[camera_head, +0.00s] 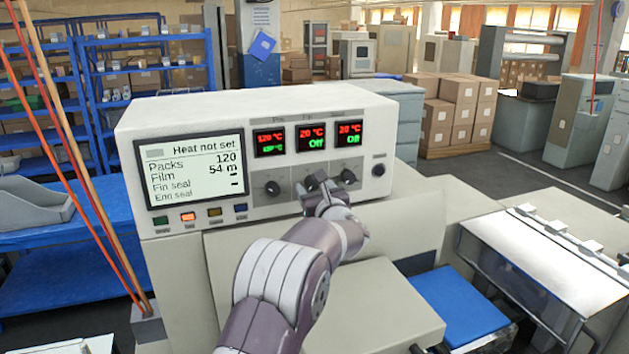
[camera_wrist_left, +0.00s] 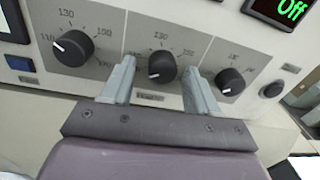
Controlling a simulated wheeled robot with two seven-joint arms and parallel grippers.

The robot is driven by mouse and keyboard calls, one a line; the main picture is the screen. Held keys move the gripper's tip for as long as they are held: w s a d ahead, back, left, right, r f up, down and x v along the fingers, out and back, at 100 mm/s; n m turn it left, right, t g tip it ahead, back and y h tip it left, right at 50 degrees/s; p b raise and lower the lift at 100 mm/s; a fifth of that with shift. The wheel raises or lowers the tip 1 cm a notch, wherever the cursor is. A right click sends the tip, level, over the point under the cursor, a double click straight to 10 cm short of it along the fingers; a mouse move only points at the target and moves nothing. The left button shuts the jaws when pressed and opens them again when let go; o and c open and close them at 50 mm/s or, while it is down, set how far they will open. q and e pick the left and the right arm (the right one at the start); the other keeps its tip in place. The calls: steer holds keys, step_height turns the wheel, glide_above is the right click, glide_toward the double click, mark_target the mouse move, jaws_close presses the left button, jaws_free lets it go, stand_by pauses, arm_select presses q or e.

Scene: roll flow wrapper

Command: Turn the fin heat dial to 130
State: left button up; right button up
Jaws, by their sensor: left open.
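The fin heat dial (camera_wrist_left: 162,67) is the middle black knob on the white control panel; its white mark points to the lower left, away from the upper scale numbers. My left gripper (camera_wrist_left: 157,78) is open, with one finger on each side of this dial; I cannot tell whether they touch it. In the head view my left gripper (camera_head: 325,196) is at the panel and partly hides the dial. The middle display (camera_head: 311,137) reads 20 °C in red and Off in green. My right gripper is not in view.
The left dial (camera_wrist_left: 72,48) and right dial (camera_wrist_left: 230,81) flank the middle one closely. The screen (camera_head: 195,170) reads "Heat not set", with dashes for fin seal and end seal. A small black knob (camera_head: 378,170) and coloured buttons (camera_head: 188,217) are also on the panel.

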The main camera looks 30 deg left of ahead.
arm_select(q)
steer(key=shift+s+d+r, duration=0.1)
steer(key=shift+d, duration=0.2)
steer(key=shift+a, duration=0.15)
steer(key=c, duration=1)
steer(key=shift+c, duration=0.2)
